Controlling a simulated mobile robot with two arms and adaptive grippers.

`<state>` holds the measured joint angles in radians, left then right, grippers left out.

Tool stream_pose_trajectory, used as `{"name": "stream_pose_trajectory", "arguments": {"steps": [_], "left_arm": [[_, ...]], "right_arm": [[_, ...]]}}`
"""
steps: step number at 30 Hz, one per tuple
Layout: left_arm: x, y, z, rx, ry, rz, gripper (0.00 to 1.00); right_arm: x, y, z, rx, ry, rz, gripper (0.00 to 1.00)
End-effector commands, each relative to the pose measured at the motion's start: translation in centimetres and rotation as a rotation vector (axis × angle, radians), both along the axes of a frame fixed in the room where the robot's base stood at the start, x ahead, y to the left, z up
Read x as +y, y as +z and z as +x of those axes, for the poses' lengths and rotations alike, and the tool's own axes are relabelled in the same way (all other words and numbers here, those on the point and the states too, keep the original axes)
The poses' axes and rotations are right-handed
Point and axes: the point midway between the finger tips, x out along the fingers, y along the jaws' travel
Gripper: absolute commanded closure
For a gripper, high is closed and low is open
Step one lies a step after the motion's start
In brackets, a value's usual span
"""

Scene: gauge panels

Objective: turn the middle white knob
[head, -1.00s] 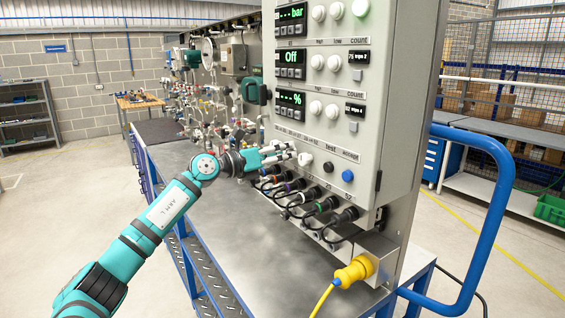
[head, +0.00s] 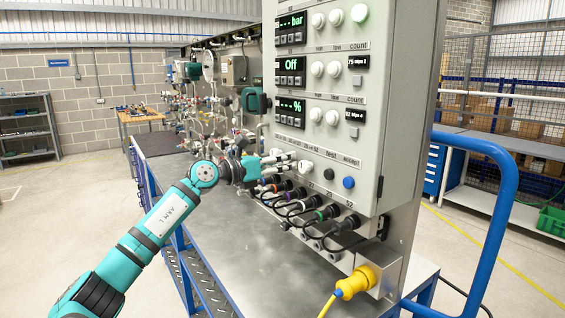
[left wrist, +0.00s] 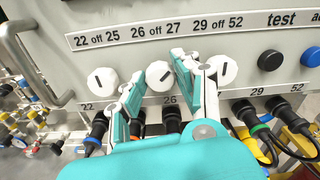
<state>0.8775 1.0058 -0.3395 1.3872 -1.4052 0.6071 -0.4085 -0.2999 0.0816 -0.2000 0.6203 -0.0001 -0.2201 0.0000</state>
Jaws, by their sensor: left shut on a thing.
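Three white knobs sit in a row under labels on the grey panel. In the left wrist view the middle white knob (left wrist: 159,75) has its dark mark on a slant. The left knob (left wrist: 102,81) and the right knob (left wrist: 223,69) have steeper marks. My left gripper (left wrist: 157,78) has one finger on each side of the middle knob and is shut on it. In the head view my left gripper (head: 284,160) reaches the panel and hides the middle and left knobs; the right knob (head: 305,166) shows beside it. My right gripper is not in view.
A black test button (head: 328,174) and a blue button (head: 348,182) lie right of the knobs. Black cable plugs (head: 345,217) stick out just below. A yellow plug (head: 356,281) is at the lower right. The metal bench (head: 240,245) below is mostly bare.

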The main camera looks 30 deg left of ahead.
Motion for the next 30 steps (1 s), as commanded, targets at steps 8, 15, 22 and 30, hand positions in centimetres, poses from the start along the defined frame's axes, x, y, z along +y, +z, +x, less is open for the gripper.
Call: {"name": "stream_pose_trajectory", "arguments": {"steps": [8, 15, 22, 30], "left_arm": [[0.0, 0.0, 0.0, 0.0, 0.001, 0.001, 0.46], [0.1, -0.1, -0.2, 0.0, 0.001, 0.0, 0.46], [1.3, -0.2, -2.8, 0.004, 0.003, 0.004, 0.46], [2.8, -0.2, -6.8, 0.006, 0.001, 0.005, 0.46]], "right_arm": [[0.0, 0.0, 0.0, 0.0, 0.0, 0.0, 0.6], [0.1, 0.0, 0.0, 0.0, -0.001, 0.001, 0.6], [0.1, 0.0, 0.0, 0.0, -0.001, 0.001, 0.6], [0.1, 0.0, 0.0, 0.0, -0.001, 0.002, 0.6]]}}
